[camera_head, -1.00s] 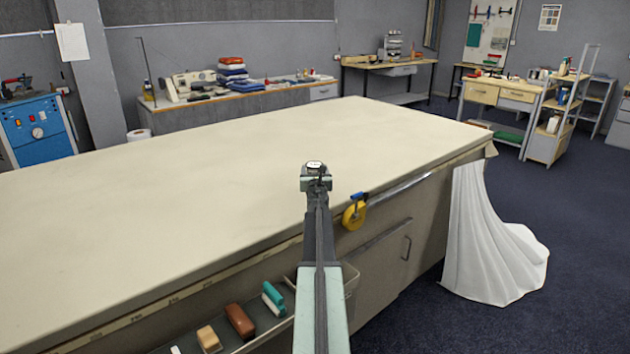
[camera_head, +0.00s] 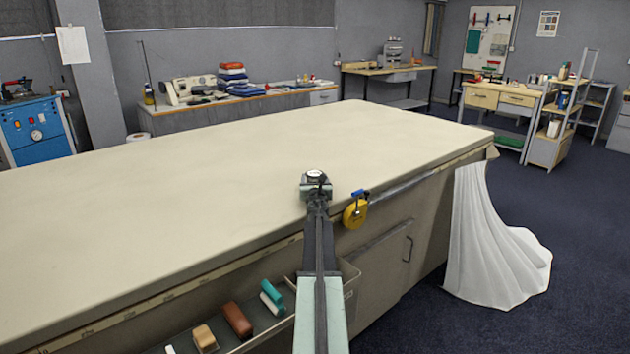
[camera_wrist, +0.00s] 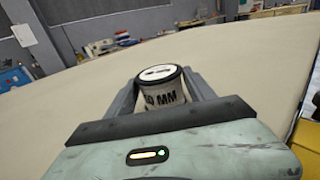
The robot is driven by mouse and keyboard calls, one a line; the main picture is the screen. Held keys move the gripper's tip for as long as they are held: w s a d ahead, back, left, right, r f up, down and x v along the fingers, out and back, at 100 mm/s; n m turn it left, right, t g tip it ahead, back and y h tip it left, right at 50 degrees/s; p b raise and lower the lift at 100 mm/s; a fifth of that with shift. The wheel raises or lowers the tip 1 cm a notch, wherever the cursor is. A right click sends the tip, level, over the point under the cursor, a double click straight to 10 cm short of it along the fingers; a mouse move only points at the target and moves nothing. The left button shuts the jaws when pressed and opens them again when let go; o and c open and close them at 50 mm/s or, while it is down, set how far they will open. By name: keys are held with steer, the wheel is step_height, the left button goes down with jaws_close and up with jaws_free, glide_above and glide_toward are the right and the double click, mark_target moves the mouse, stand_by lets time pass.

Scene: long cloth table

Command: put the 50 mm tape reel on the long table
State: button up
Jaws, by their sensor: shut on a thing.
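The 50 mm tape reel (camera_wrist: 163,90) is a small white roll with a dark-marked top and "MM" lettering on its side. It sits upright between the two fingers of my gripper (camera_wrist: 165,98), which is shut on it. In the head view my gripper (camera_head: 316,182) is at the near edge of the long table (camera_head: 220,180), and the reel's pale top shows at its tip. The table has a bare cream cloth top, which also fills much of the wrist view (camera_wrist: 250,75). I cannot tell whether the reel touches the table.
A yellow tape measure (camera_head: 355,212) hangs on the table's front edge, just right of my arm. A tray below the edge holds a brown block (camera_head: 237,320) and a teal and white item (camera_head: 272,297). White cloth (camera_head: 495,240) drapes at the right end. The tabletop is clear.

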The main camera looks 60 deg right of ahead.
steer(key=o, duration=1.5)
steer(key=shift+r, duration=0.1)
steer(key=shift+s+a+r+p, duration=0.25)
steer(key=shift+a+r+p, duration=0.1)
steer(key=shift+r+p, duration=0.35)
steer(key=v, duration=1.1)
steer(key=shift+f, duration=0.15)
